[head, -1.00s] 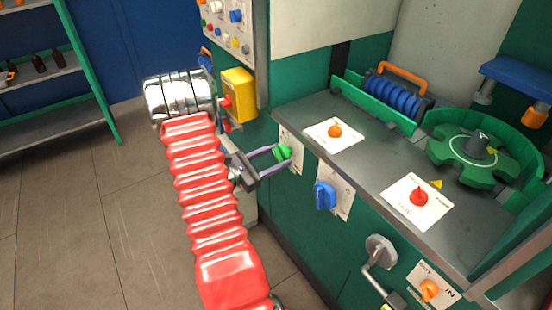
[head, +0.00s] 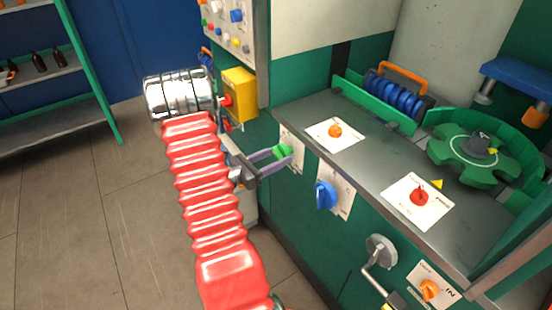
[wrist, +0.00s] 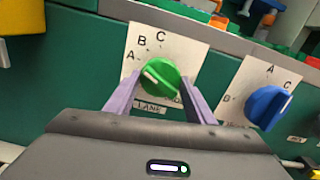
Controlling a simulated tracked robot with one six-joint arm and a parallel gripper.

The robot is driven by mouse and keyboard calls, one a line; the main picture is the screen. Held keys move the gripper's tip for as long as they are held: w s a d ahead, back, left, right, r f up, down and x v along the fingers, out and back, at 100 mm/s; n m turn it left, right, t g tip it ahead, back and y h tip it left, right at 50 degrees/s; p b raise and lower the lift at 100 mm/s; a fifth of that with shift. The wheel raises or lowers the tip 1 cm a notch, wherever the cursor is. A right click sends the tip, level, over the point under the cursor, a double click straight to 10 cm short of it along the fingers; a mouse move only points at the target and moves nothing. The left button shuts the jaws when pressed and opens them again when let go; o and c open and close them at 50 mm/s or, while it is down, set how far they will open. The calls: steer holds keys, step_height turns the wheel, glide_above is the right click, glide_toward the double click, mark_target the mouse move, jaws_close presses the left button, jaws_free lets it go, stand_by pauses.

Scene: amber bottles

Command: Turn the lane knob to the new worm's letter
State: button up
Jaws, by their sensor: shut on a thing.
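The green lane knob (wrist: 160,77) sits on a white plate marked LANE, with letters A, B and C around its upper left. Its white mark points up and left, roughly toward A. My gripper (wrist: 161,88) is shut on this knob, with one purple finger on each side. In the head view, my gripper (head: 278,158) reaches the green knob (head: 284,150) on the cabinet front. A blue worm (head: 393,96) with an orange handle lies at the back of the bench; I cannot read a letter on it.
A blue knob (head: 325,195) with its own A, B and C plate is close to the right. A crank (head: 380,250) sticks out lower right. A yellow box (head: 238,94) is behind my arm.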

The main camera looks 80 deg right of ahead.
steer(key=shift+n, duration=1.1)
steer(key=shift+d, duration=0.1)
steer(key=o, duration=1)
steer(key=shift+o, duration=0.2)
steer(key=v, duration=1.4)
